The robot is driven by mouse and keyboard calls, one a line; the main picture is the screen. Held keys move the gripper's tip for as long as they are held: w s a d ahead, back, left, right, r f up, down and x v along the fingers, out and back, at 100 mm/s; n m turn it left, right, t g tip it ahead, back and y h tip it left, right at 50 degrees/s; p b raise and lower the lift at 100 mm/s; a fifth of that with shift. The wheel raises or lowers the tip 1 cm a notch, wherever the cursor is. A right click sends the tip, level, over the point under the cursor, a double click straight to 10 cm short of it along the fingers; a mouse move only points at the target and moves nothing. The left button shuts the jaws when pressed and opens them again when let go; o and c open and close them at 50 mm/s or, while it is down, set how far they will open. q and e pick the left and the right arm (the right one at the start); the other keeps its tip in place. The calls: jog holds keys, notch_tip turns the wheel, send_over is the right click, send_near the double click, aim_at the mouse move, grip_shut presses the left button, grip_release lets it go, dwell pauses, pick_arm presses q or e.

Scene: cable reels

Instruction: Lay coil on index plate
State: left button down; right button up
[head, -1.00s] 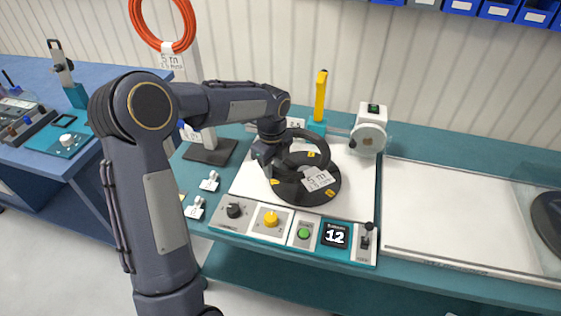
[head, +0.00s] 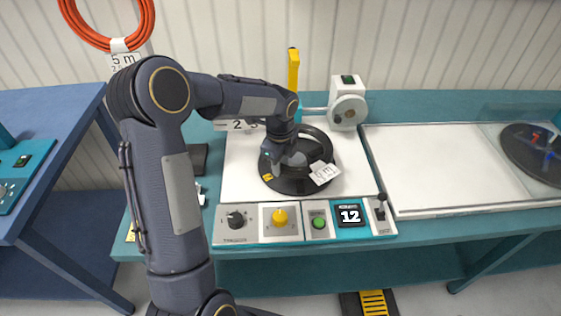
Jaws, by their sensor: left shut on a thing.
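A black coil (head: 326,148) with a white length tag (head: 323,173) is over the round dark index plate (head: 293,190) on the white panel of the bench. The coil looks nearly flat, and I cannot tell whether it fully touches the plate. My left gripper (head: 291,160) points down at the left part of the coil and is shut on it. The arm and gripper hide part of the coil and plate. My right gripper is not in view.
A white device (head: 347,104) and yellow post (head: 293,70) stand behind. An orange coil (head: 146,22) hangs upper left. The right white panel (head: 440,165) is mostly clear.

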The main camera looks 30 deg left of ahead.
pick_arm(q)
jog(key=shift+f, duration=0.35)
jog(key=shift+d+f, duration=0.1)
jog(key=shift+f, duration=0.1)
dwell(0.5)
jog(key=shift+f+b, duration=0.45)
jog(key=shift+f, duration=0.15)
jog(key=shift+f, duration=0.1)
jog(key=shift+f+b, duration=0.3)
jog(key=shift+f, duration=0.15)
jog(key=shift+f, duration=0.2)
jog(key=shift+c, duration=2)
grip_release()
